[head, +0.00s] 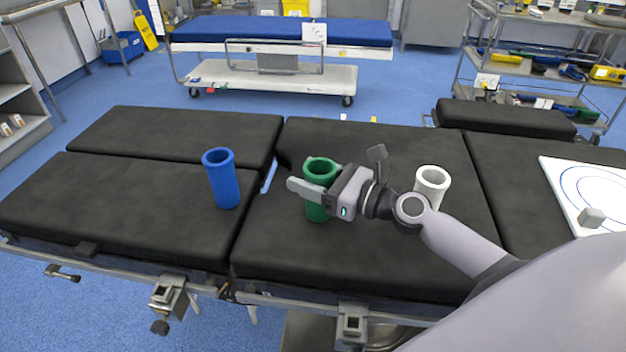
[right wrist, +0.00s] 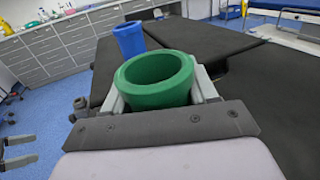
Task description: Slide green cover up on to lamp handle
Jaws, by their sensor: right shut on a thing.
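The green cover (head: 318,212) is an upright, open-topped tube over the black operating table. Its open rim also shows in the right wrist view (right wrist: 152,100). My right gripper (head: 318,190) is shut on it, one finger on each side. I cannot tell whether its base touches the pad. What looks like my left gripper (right wrist: 20,150) shows at the left edge of the right wrist view, its two fingers apart and empty, away from the covers. It is not in the head view. I see no lamp handle in either view.
A blue tube (head: 223,180) stands left of the green cover, and a white tube (head: 431,181) stands to its right behind my arm. A white board (head: 562,180) with a grey block (head: 591,217) lies far right.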

